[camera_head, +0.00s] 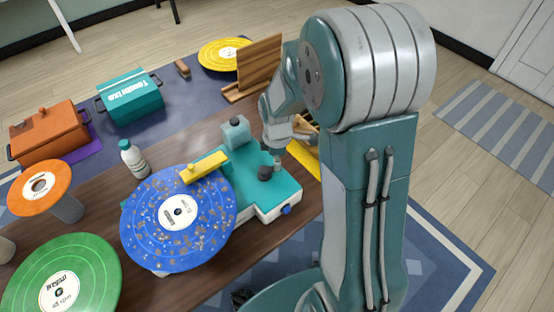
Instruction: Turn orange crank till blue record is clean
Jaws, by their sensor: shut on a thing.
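The blue record (205,212) lies on the front left of a teal and white cleaning machine (282,192). Many brown and grey specks are scattered over its blue surface around the white label. A yellow arm (207,168) reaches over the record's upper edge. My gripper (278,150) points down at the machine's back right, beside a dark round knob (266,173). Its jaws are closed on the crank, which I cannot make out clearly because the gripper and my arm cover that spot.
A white bottle (133,160) stands left of the machine. A green record (63,280) and an orange record (40,187) are farther left. An orange box (47,133), a teal box (130,97), a yellow record (223,54) and a wooden stand (259,66) are behind.

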